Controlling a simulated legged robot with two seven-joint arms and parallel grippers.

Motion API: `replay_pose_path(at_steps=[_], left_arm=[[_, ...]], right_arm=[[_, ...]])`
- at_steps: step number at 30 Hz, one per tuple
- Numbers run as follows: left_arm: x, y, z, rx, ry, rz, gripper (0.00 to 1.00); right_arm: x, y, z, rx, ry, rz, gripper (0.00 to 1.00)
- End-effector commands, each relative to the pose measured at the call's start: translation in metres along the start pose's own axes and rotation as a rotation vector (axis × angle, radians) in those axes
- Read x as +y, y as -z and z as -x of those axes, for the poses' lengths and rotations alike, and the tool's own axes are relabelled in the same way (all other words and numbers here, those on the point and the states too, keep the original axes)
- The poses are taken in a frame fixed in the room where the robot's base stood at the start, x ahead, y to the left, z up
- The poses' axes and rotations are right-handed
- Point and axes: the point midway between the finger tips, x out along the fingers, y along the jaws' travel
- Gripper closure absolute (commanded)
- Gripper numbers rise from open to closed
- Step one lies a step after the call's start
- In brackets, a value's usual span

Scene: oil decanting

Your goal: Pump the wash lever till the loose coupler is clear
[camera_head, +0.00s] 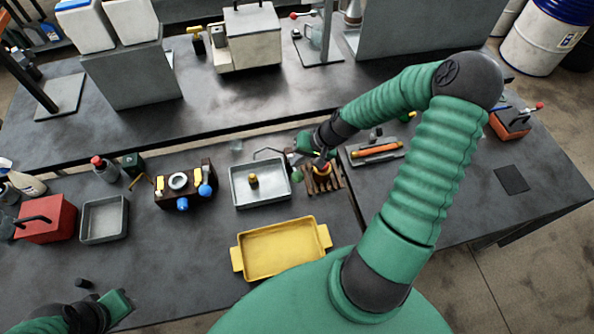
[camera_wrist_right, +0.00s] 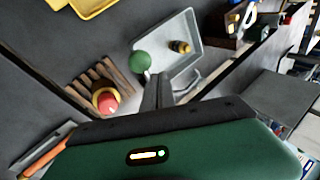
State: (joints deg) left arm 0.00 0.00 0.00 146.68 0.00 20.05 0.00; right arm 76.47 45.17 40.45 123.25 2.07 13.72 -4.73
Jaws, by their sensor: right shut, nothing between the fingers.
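A brass coupler (camera_head: 253,181) stands in a grey wash tray (camera_head: 239,192) in the middle of the near bench; it also shows in the wrist view (camera_wrist_right: 181,47). A green ball knob (camera_wrist_right: 140,61), apparently the wash lever's end, shows at the tray's near corner in the wrist view. My right gripper (camera_head: 304,158) is over the tray's right side, its tips (camera_wrist_right: 157,80) together and empty, close beside the knob; I cannot tell whether they touch. The lever's shaft is mostly hidden. My left gripper (camera_head: 120,302) is low at the left, away from the tray; its fingers are unclear.
A wooden slatted rack (camera_head: 337,183) holding a red-topped yellow piece (camera_wrist_right: 105,98) stands right of the tray. A yellow tray (camera_head: 282,264) lies in front. A fixture with blue knobs (camera_head: 184,203), a small grey tray (camera_head: 88,237) and a red box (camera_head: 60,208) are left. Bare bench lies between.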

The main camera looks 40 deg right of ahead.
Motion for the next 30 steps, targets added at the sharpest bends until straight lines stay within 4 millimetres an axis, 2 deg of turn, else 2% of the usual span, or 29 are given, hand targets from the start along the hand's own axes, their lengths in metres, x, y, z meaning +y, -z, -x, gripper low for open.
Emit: replay_pose_path(at_steps=[30], left_arm=[[0.0000,-0.0003,-0.0014,0.000,0.000,0.000,0.64]], right_arm=[[0.0071,-0.0072,-0.0079,0.000,0.000,0.000,1.00]])
